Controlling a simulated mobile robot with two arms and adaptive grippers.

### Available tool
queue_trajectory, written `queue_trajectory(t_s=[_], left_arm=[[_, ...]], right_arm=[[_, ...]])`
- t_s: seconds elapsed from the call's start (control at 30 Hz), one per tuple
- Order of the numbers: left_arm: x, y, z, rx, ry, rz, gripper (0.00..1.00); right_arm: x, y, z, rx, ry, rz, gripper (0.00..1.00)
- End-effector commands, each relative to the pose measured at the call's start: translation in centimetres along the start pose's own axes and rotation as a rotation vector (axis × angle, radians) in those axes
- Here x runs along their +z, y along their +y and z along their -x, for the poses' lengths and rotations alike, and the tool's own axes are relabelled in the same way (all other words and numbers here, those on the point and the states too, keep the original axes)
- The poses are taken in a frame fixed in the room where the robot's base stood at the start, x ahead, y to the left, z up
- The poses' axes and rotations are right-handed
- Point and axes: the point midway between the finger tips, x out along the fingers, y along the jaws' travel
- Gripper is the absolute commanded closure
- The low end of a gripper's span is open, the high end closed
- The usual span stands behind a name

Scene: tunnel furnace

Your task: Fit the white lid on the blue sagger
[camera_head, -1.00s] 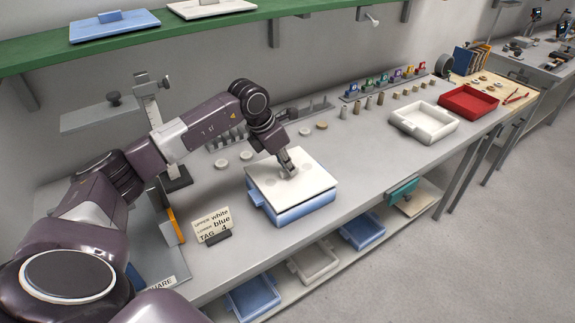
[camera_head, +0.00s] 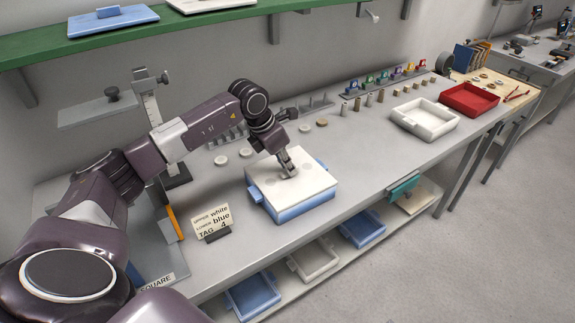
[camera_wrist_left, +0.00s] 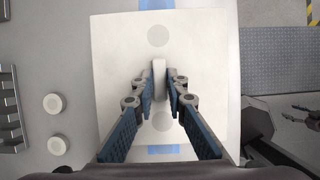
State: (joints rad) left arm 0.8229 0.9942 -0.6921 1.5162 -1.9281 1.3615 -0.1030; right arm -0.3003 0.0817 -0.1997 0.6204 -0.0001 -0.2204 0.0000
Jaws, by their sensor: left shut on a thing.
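The white lid (camera_head: 300,184) is a flat square plate lying over the blue sagger (camera_head: 300,210). It also shows in the left wrist view (camera_wrist_left: 112,60). My left gripper (camera_head: 290,172) is shut on the lid's upright handle (camera_wrist_left: 159,80). The blue sagger shows below the lid's front edges and at its side lugs. In the left wrist view, blue (camera_wrist_left: 158,4) shows past two opposite lid edges. I cannot tell whether the lid rests fully on the rim. A dark shape at the right of the wrist view looks like my right gripper (camera_wrist_left: 302,113), too small to read.
White discs (camera_head: 233,157) and pegs are behind. A white tray (camera_head: 425,120) and red tray (camera_head: 469,100) stand to the right. The bench between sagger and white tray is clear.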

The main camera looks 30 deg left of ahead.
Motion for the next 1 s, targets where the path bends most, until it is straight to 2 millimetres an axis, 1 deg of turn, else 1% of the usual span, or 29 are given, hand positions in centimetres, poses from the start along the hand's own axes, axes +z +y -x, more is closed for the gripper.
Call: queue_trajectory(t_s=[0.1, 0.13, 0.3, 0.57, 0.67, 0.77, 0.87, 1.0], left_arm=[[0.1, 0.1, 0.1, 0.001, -0.004, 0.0, 1.0], [0.1, 0.1, 0.1, 0.001, -0.004, 0.0, 0.86], [0.1, 0.0, 0.1, 0.001, -0.002, 0.0, 0.68], [-0.1, 0.0, -0.1, 0.0, 0.003, 0.0, 0.67], [-0.1, 0.0, 0.3, 0.001, 0.002, 0.0, 0.67], [0.0, 0.1, 1.6, 0.003, -0.001, 0.0, 0.67], [0.0, 0.1, 3.6, 0.004, -0.002, 0.0, 0.67], [0.0, 0.1, 6.7, 0.004, -0.003, -0.001, 0.67]], right_arm=[[0.0, 0.0, 0.0, 0.0, 0.0, 0.0, 0.5], [0.0, 0.0, 0.0, 0.0, 0.0, 0.0, 0.5], [0.0, 0.0, 0.0, 0.0, 0.0, 0.0, 0.5], [0.0, 0.0, -0.1, 0.0, 0.001, 0.001, 0.5], [-0.1, -0.1, -0.1, -0.001, 0.001, 0.0, 0.5], [-0.1, -0.1, 0.0, -0.001, 0.001, 0.0, 0.5], [-0.1, -0.1, 0.0, -0.001, 0.001, 0.0, 0.5], [0.0, -0.1, 0.0, -0.002, 0.001, 0.0, 0.5]])
